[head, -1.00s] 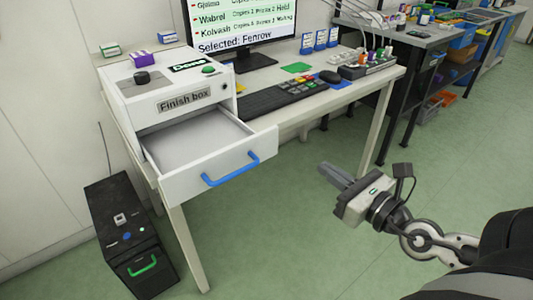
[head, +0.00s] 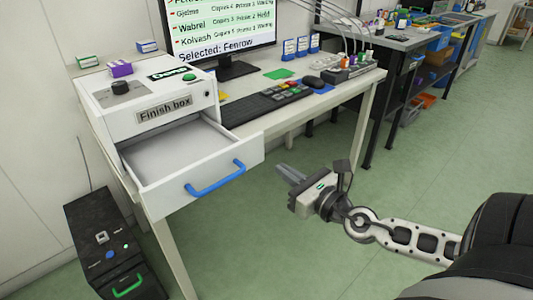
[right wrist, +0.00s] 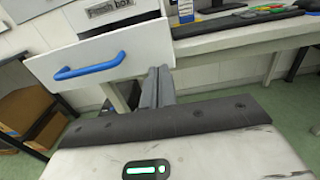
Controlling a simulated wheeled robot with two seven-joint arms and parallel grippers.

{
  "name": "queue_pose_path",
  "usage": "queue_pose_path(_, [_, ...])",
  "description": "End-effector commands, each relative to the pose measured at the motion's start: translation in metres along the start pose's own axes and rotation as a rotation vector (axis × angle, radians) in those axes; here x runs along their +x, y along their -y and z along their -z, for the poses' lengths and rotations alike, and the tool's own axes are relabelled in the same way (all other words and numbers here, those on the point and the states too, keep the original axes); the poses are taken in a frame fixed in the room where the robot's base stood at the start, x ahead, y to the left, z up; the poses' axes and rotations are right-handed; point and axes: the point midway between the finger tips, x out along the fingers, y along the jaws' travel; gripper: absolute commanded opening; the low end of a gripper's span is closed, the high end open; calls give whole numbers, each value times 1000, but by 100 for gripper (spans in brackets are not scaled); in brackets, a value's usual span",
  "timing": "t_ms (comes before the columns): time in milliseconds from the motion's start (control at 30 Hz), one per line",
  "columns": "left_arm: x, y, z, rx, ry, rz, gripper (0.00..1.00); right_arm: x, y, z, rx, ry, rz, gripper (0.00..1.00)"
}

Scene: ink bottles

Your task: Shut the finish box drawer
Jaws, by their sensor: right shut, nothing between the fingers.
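The white finish box (head: 150,92) stands on the left end of the desk, with a label on its front. Its drawer (head: 222,166) is pulled out and looks empty. A blue handle (head: 215,180) is on the drawer front; it also shows in the right wrist view (right wrist: 90,68). My right gripper (head: 283,170) is shut and empty, in the air to the right of the drawer front and apart from it. In the right wrist view its fingers (right wrist: 158,85) point toward the desk, right of the handle. My left gripper is not in view.
A keyboard (head: 262,104), a mouse (head: 313,81) and a monitor (head: 225,30) are on the desk right of the box. A black cabinet (head: 108,245) with a green handle stands on the floor at left. The green floor before the desk is clear.

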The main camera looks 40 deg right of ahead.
Motion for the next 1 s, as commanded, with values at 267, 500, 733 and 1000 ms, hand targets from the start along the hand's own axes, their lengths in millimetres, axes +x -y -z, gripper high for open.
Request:
queue_pose_path(267, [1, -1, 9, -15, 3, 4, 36, 43, 0, -3, 1, 3, 1, 0])
queue_pose_path(500, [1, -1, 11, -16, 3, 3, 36, 63, 0, 0, 1, 0, 1, 0])
queue_pose_path(733, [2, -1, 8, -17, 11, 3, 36, 66, 0, 0, 1, -1, 0, 0])
queue_pose_path(1000, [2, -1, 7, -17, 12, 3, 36, 67, 2, 0, 0, 0, 4, 0])
